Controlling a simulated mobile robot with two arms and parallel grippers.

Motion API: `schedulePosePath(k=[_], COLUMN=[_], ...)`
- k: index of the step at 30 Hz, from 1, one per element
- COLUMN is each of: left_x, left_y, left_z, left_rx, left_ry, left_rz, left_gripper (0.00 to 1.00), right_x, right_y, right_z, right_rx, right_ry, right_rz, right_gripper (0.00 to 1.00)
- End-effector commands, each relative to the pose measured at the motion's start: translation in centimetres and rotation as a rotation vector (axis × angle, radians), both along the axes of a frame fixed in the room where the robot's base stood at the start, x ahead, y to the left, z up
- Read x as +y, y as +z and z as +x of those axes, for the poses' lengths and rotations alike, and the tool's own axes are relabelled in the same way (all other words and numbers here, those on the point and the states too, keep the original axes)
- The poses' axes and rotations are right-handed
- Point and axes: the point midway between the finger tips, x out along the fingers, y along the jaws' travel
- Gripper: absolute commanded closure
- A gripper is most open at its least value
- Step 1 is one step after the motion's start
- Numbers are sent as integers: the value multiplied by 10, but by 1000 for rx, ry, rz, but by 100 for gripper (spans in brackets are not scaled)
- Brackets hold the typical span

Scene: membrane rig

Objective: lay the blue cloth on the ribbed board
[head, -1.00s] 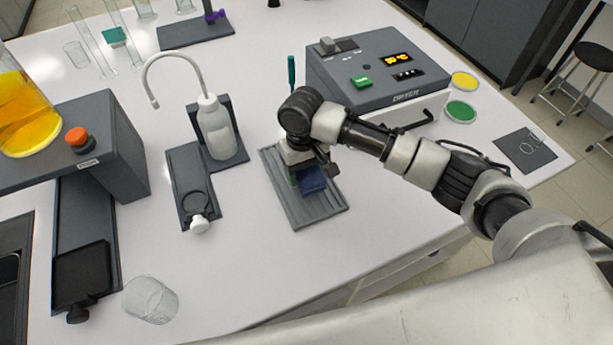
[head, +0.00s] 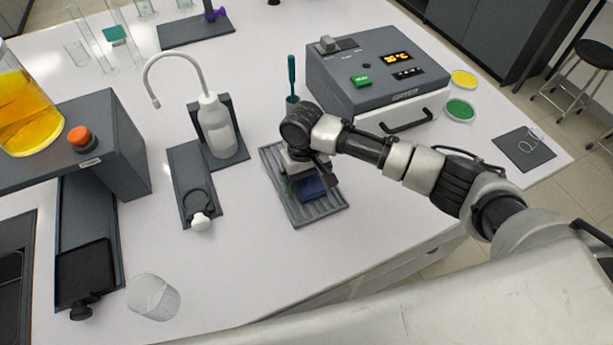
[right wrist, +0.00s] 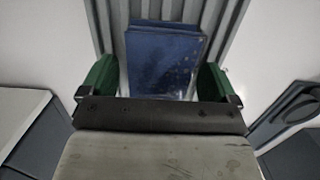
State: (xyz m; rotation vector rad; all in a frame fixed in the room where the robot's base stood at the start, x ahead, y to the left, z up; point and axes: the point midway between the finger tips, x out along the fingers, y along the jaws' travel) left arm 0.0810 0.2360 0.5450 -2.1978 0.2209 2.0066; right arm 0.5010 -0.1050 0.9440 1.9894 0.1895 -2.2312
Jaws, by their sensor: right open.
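The blue cloth (head: 310,189) lies on the grey ribbed board (head: 328,210). In the right wrist view the cloth (right wrist: 162,62) looks like a flat, doubled dark blue rectangle over the ribs of the board (right wrist: 219,14). My right gripper (right wrist: 157,80) is open, with one green finger pad on each side of the cloth. In the head view the right gripper (head: 308,176) is just over the board and hides part of the cloth and board. The cloth's near edge is hidden by the gripper body. My left gripper is not in view.
A white wash bottle (head: 216,128) and a dark stand with a ring (head: 194,180) are left of the board. A grey heater box (head: 375,75) is behind, with a teal-handled tool (head: 291,75) beside it.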

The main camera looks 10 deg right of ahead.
Motion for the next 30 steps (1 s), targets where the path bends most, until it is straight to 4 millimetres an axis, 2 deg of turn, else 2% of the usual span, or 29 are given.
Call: schedulePosePath(k=[4,7,18,21,25,30], left_x=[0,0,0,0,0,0], left_y=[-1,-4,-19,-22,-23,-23], left_z=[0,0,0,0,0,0], left_rx=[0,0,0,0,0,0], left_ry=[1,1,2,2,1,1], left_rz=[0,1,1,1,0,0], left_gripper=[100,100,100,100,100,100], right_x=[0,1,3,3,3,3], right_y=[4,15,91,106,118,123], right_z=[0,2,11,13,14,14], right_rx=[-1,-3,-3,-3,-1,1], right_ry=[1,-1,1,1,0,-1], right_rz=[0,2,2,3,2,1], right_gripper=[9,9,9,9,9,9])
